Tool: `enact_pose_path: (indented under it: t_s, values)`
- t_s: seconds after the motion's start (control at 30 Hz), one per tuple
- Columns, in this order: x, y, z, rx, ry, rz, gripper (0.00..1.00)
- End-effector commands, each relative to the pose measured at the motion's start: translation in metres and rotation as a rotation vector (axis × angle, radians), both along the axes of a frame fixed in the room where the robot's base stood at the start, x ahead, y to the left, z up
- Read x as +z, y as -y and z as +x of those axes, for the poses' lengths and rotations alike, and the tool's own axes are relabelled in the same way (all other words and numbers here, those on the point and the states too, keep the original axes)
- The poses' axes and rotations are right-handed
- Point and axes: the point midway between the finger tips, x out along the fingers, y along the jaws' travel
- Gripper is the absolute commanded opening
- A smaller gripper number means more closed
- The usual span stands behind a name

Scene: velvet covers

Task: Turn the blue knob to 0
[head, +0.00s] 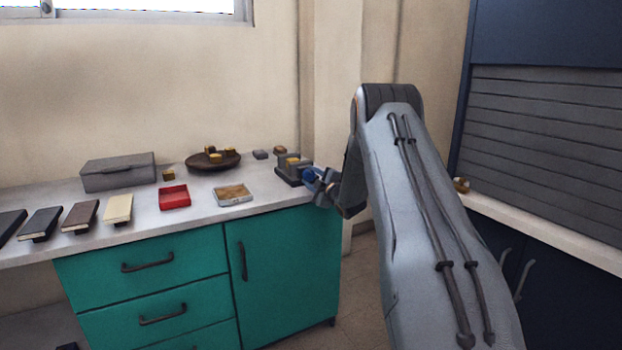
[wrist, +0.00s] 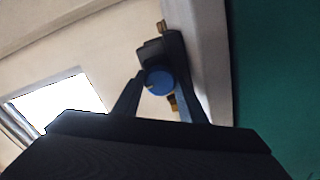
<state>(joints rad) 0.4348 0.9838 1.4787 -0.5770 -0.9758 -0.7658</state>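The blue knob (head: 309,175) sits on the front of a dark grey box-like fixture (head: 290,167) at the right end of the counter. In the wrist view the knob (wrist: 160,82) is a blue disc with a small tan mark near its lower left edge. My gripper (head: 320,181) is right at the knob. In the wrist view my gripper (wrist: 161,79) has a dark finger on each side of the knob, close to its edges. I cannot tell whether the fingers touch it. No numbers on the dial can be read.
The counter (head: 148,222) holds a red tray (head: 174,197), a light tray (head: 233,195), a grey box (head: 118,172), a round brown dish (head: 213,161) and several book-like blocks. Teal drawers and a door (head: 282,268) are below. A shuttered blue cabinet (head: 545,115) stands right.

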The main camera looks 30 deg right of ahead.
Motion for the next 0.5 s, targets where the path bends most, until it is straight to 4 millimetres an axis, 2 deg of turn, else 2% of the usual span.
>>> enact_pose_path:
  t_s: [0.03, 0.1, 0.5]
  values:
    - [-0.0007, 0.0003, -0.0003, 0.0, -0.001, 0.0, 0.45]
    - [-0.0006, 0.0003, -0.0003, 0.0, -0.001, 0.0, 0.56]
    - [0.0002, -0.0003, -0.0005, 0.0, -0.003, 0.053, 0.56]
